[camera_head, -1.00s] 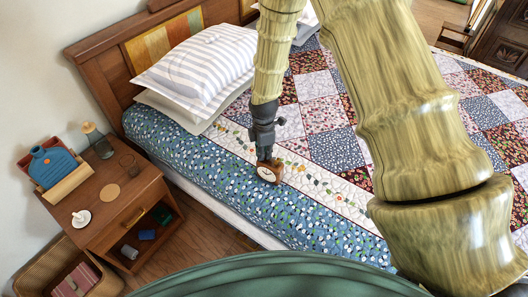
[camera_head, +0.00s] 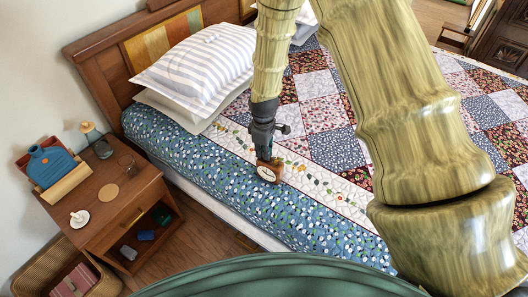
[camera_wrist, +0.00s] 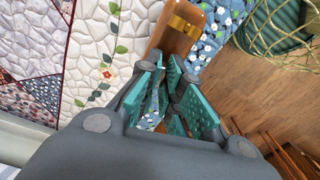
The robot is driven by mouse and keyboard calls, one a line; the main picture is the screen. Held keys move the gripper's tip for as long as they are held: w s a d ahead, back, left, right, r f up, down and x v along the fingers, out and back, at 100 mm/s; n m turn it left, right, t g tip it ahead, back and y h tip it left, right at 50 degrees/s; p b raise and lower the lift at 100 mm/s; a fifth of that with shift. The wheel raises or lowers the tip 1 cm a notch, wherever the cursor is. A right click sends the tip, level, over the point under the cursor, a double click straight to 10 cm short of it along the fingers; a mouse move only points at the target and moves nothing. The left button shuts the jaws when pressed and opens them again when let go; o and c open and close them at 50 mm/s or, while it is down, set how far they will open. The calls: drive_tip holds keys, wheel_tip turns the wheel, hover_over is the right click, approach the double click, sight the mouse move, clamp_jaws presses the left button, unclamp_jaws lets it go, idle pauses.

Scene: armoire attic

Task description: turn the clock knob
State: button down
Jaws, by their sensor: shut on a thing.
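The clock (camera_head: 267,174) is a small brown wooden piece with a pale round face, on the blue floral part of the bed near its edge. In the wrist view the clock's wooden body (camera_wrist: 172,42) shows a brass-coloured piece (camera_wrist: 186,26) on it. My gripper (camera_head: 265,160) reaches down to the clock from above. In the wrist view my gripper's (camera_wrist: 170,72) teal-padded fingers meet the near end of the clock and are shut on it. The part between the fingertips is hidden, and I cannot make out the knob.
The bed (camera_head: 330,215) has a patchwork quilt and striped pillows (camera_head: 195,70). A wooden nightstand (camera_head: 140,205) with a blue bottle (camera_head: 52,165) and a glass jar (camera_head: 97,140) stands at left. Wooden floor lies between them. Bedding around the clock is clear.

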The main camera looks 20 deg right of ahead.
drive_tip(key=m, duration=0.4)
drive_tip(key=shift+m, duration=0.3)
drive_tip(key=m, duration=1)
drive_tip(key=shift+m, duration=2.3)
drive_tip(key=c, duration=1.6)
unclamp_jaws()
